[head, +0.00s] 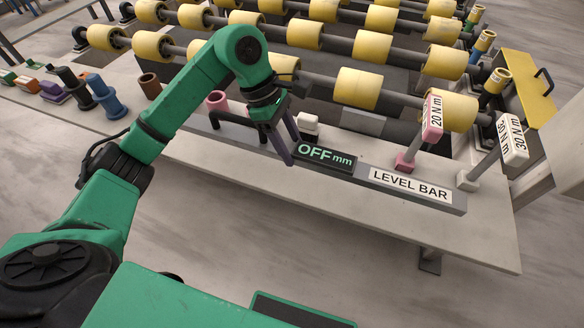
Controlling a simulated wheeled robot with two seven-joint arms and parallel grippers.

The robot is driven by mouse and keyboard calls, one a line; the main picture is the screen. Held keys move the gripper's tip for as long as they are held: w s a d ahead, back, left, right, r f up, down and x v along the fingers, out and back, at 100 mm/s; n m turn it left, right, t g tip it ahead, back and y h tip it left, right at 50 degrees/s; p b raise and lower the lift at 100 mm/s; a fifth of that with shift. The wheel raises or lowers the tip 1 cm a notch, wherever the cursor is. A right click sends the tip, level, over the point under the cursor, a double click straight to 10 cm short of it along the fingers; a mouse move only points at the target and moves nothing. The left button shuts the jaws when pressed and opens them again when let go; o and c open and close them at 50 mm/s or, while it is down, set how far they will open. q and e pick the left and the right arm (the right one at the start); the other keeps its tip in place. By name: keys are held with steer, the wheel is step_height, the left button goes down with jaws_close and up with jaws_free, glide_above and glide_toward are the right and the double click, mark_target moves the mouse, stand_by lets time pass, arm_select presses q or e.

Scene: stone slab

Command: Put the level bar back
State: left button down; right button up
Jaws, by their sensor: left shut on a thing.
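The level bar (357,178) is a long dark grey bar along the front of the pale bench. It carries a black display (326,156) reading "OFF mm" and a white label (410,185) reading "LEVEL BAR". My left gripper (270,139) is shut on the bar left of the display, at what looks like its black handle. The gripper hides part of the bar there. I cannot tell whether the bar touches the bench or is slightly raised. My right gripper is not in view.
Yellow rollers (359,88) stand in rows behind. Two upright tools, a pink-based one (405,162) and a white one (468,180), stand close behind the bar's right end. Blue (105,97) and brown (150,86) spools stand left. The bench front (330,205) is clear.

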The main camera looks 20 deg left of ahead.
mark_target(297, 180)
arm_select(q)
step_height(297, 180, down, 9)
steer(key=shift+w+r, duration=0.1)
steer(key=shift+c, duration=1.1)
jaws_free()
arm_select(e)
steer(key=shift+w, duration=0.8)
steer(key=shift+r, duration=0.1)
arm_select(q)
steer(key=shift+r, duration=0.1)
steer(key=v, duration=1.1)
steer(key=shift+a+r+b, duration=0.2)
steer(key=shift+r+b, duration=0.15)
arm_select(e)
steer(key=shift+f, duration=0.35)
